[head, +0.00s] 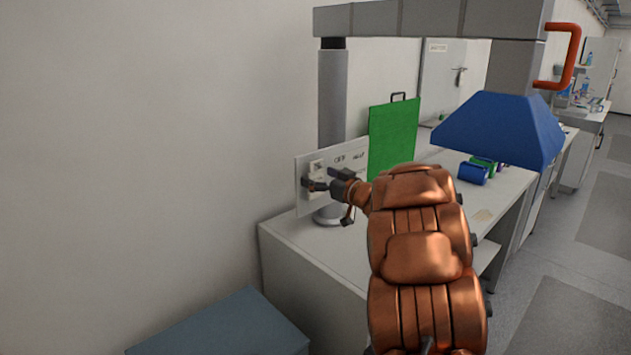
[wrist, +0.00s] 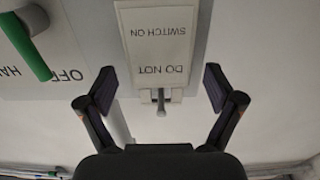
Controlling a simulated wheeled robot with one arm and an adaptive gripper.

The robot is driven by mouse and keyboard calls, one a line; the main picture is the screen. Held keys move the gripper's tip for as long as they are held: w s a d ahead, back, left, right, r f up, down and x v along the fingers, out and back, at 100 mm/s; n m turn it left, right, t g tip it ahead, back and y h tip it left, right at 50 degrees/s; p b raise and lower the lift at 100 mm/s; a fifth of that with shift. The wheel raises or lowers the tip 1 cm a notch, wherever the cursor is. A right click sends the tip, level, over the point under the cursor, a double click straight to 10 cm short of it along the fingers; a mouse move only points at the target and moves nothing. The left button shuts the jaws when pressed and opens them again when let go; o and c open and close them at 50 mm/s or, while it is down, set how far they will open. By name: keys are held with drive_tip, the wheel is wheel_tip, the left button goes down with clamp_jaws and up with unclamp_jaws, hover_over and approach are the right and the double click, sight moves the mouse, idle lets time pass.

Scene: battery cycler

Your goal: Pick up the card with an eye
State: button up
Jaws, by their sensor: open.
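A white card (wrist: 157,55) reading "DO NOT SWITCH ON" shows upside down in the wrist view, upright against a pale backing. A small grey peg (wrist: 161,103) sticks out at its lower edge in that view. I cannot make out an eye on the card. My gripper (wrist: 160,84) is open and empty, its two fingers on either side of the peg and the card's near end, apart from both. In the head view my gripper (head: 318,185) is in front of a white panel (head: 305,203) and hides part of it; the card is too small to read there.
A green handle (wrist: 36,50) beside "OFF" lettering lies left of the card in the wrist view. In the head view a green board (head: 392,142), a grey post (head: 332,100), a blue hood (head: 500,130) and blue and green rolls (head: 473,174) stand at the white bench (head: 300,255).

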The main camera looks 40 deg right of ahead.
drive_tip(key=shift+c, duration=0.3)
drive_tip(key=c, duration=0.9)
